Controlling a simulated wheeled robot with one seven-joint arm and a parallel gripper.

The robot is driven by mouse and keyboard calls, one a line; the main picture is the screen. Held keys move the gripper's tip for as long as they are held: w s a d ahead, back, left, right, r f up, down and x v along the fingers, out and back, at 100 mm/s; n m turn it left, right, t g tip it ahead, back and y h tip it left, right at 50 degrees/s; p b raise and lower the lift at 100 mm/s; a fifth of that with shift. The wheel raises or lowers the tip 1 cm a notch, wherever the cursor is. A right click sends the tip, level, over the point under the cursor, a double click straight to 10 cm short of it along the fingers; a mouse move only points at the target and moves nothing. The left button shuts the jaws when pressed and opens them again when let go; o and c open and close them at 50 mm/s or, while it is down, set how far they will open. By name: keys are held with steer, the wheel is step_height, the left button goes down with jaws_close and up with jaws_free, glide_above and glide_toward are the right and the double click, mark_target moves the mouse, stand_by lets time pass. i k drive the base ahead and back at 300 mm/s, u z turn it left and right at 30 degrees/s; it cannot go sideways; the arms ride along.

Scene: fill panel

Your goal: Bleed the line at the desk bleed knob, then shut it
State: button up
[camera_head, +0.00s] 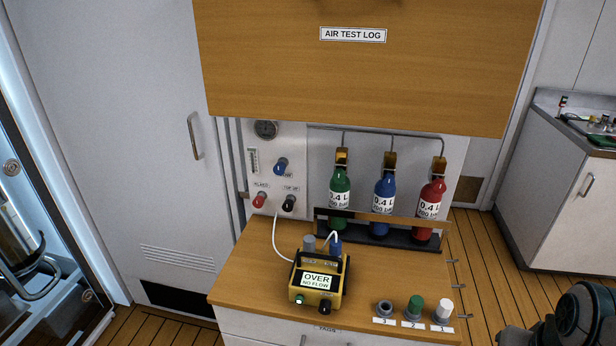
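A white panel (293,140) stands behind the wooden desk (385,282). It carries a blue knob (280,165), a red knob (260,200) and a black knob (288,203). The label above the black knob seems to read TOP UP. The red knob's label is too small to read surely, so I cannot tell for certain which knob is the bleed. A yellow meter (317,282) on the desk shows OVER NO FLOW. My gripper is not in view; only a dark part of my arm shows at the bottom right.
Green (340,183), blue (384,188) and red (431,195) bottles stand in a dark rack behind the desk. A white hose (277,240) runs from the panel to the meter. Numbered caps (414,305) sit at the front right. A wooden AIR TEST LOG board (300,75) overhangs the panel.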

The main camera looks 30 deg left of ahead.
mark_target(258, 202)
steer(key=u, duration=1.5)
steer(key=k, duration=0.5)
steer(key=u, duration=1.7)
steer(key=i, duration=0.95)
steer(key=z, duration=2.1)
